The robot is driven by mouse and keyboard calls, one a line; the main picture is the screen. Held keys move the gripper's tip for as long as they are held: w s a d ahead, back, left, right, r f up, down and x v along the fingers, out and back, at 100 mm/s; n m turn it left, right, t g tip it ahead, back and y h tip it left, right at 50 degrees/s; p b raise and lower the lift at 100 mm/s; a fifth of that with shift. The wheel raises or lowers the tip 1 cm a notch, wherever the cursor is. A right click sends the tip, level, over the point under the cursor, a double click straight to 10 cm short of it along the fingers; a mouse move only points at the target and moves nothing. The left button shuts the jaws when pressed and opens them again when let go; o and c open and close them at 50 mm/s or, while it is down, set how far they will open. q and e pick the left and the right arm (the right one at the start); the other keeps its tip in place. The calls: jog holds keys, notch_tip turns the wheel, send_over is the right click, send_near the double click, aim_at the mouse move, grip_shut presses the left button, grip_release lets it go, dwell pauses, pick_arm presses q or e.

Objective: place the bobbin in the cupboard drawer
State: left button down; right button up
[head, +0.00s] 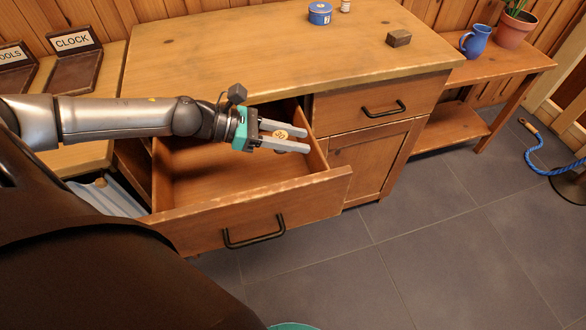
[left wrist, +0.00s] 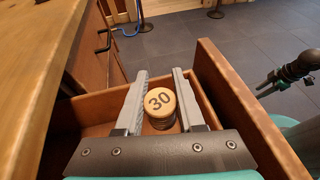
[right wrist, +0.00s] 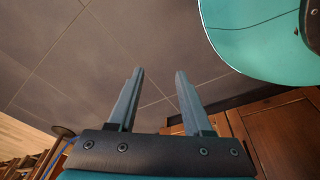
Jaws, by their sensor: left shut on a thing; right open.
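The bobbin (head: 281,134) is a small pale wooden spool. In the left wrist view its round top (left wrist: 159,102) is marked 30. My left gripper (head: 285,138) is shut on the bobbin, with one finger on each side of it. It holds the bobbin over the right part of the open cupboard drawer (head: 240,208). The drawer is pulled out and its visible floor is bare; I cannot tell how far the bobbin is above that floor. My right gripper (right wrist: 158,100) is open and empty, over the grey floor tiles in the right wrist view.
The cupboard top (head: 240,50) overhangs the drawer's back; a blue tin (head: 320,13) and a brown block (head: 399,38) stand on it. A second drawer (head: 375,108) is closed. A side table (head: 500,68) holds a blue mug (head: 475,41) and a potted plant (head: 514,30).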

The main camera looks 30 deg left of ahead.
pick_arm(q)
notch_tip(320, 180, down, 9)
jog(key=b, duration=0.3)
jog(key=shift+b, duration=0.35)
jog(key=shift+f+b, duration=0.85)
jog(key=shift+f, duration=1.35)
pick_arm(e)
jog(key=w+a+r+t, duration=0.1)
jog(key=w+r, duration=0.4)
jog(key=r, duration=0.6)
jog(key=shift+w+a+r, duration=0.25)
jog(key=shift+a, duration=0.45)
pick_arm(q)
jog(key=shift+f+b, duration=0.2)
jog(key=shift+b, duration=0.1)
jog(key=c, duration=0.5)
grip_release()
pick_arm(e)
jog(key=shift+w+r, duration=0.1)
jog(key=shift+r, duration=0.2)
pick_arm(q)
jog(key=shift+r, duration=0.15)
pick_arm(e)
jog(key=shift+r+t, duration=0.1)
jog(key=shift+t, duration=0.2)
